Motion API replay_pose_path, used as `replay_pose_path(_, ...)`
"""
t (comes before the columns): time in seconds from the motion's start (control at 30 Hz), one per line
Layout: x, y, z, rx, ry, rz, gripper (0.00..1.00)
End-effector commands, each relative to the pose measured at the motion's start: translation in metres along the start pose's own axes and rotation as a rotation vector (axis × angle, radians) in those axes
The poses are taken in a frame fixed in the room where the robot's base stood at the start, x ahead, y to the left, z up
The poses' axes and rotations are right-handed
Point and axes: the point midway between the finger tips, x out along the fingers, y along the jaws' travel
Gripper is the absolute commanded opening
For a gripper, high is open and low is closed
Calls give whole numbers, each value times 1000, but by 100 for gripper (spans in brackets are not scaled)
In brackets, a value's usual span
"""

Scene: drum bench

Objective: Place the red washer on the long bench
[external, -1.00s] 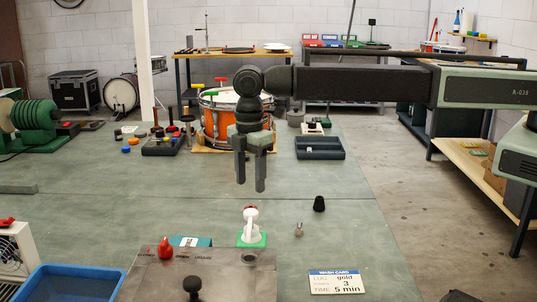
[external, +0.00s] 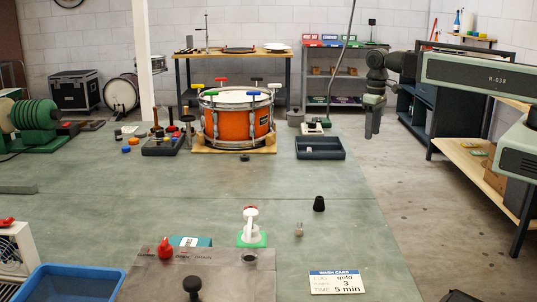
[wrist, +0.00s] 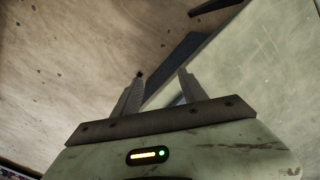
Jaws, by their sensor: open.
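My gripper (external: 373,132) hangs fingers down at the right in the external view, above the grey floor and left of a wooden-topped bench (external: 466,158). In the wrist view my gripper (wrist: 160,82) has its two fingers apart with nothing between them. I cannot make out the red washer for certain in either view. A small dark ring or disc (external: 245,158) lies on the grey-green work surface in front of the drum, its colour not red. Which of the surfaces is the long bench I cannot tell.
An orange drum (external: 236,122) with coloured T-handles stands on the grey-green work surface (external: 110,215). A dark tray (external: 320,148) is right of it. A blue bin (external: 68,284) and a card (external: 336,282) are nearer. The surface's middle is mostly clear.

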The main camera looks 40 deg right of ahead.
Motion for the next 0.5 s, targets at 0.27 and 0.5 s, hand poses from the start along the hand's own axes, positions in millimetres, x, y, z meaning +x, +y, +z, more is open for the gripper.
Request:
replay_pose_path(0.27, 0, 38, 31, 160, 0, 0, 57)
replay_pose_path(0.5, 0, 37, 30, 156, 0, 0, 57)
